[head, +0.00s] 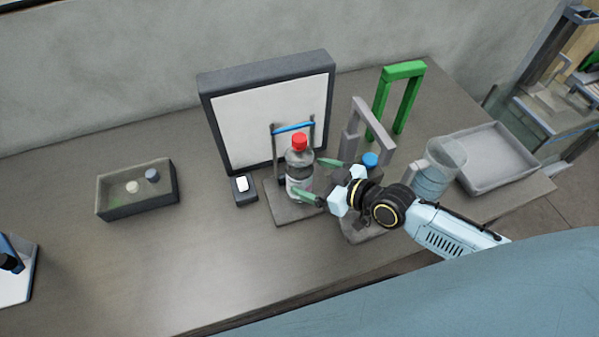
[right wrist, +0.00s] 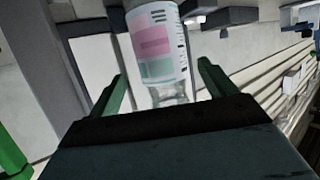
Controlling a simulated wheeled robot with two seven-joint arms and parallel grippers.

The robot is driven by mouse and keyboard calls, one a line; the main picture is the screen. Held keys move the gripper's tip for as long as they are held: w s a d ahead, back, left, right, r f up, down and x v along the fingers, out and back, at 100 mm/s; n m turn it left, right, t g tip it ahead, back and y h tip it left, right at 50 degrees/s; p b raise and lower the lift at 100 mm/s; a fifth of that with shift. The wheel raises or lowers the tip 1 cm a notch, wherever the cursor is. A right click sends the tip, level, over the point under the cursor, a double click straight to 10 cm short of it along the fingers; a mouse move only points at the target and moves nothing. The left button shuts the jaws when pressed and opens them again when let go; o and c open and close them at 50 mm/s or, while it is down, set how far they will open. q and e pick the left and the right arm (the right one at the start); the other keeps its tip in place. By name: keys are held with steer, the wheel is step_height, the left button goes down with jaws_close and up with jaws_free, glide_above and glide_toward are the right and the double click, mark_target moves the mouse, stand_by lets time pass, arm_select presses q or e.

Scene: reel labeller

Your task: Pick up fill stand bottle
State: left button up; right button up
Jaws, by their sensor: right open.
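A clear bottle (head: 299,170) with a red cap and a printed label stands upright on a grey stand base (head: 283,211), under a small frame with a blue bar (head: 293,127). My right gripper (head: 317,180) is open, with its green fingers reaching toward the bottle from the right. In the right wrist view the bottle (right wrist: 158,45) shows its pink and green label, between and beyond the two open fingers (right wrist: 163,85). I cannot tell whether the fingers touch it. My left gripper is not in view.
A white panel in a dark frame (head: 222,120) stands behind the bottle. A second stand with a blue-capped bottle (head: 370,160) is partly hidden by my right arm. A clear jug (head: 436,170), green frame (head: 405,70) and grey tray (head: 497,158) are right. A box (head: 137,207) is left.

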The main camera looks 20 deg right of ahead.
mark_target(311, 178)
steer(key=x, duration=0.4)
steer(key=shift+s+a+f, duration=0.1)
steer(key=shift+w+a+f, duration=0.15)
steer(key=shift+w+a, duration=0.05)
steer(key=shift+w, duration=0.05)
steer(key=c, duration=1.4)
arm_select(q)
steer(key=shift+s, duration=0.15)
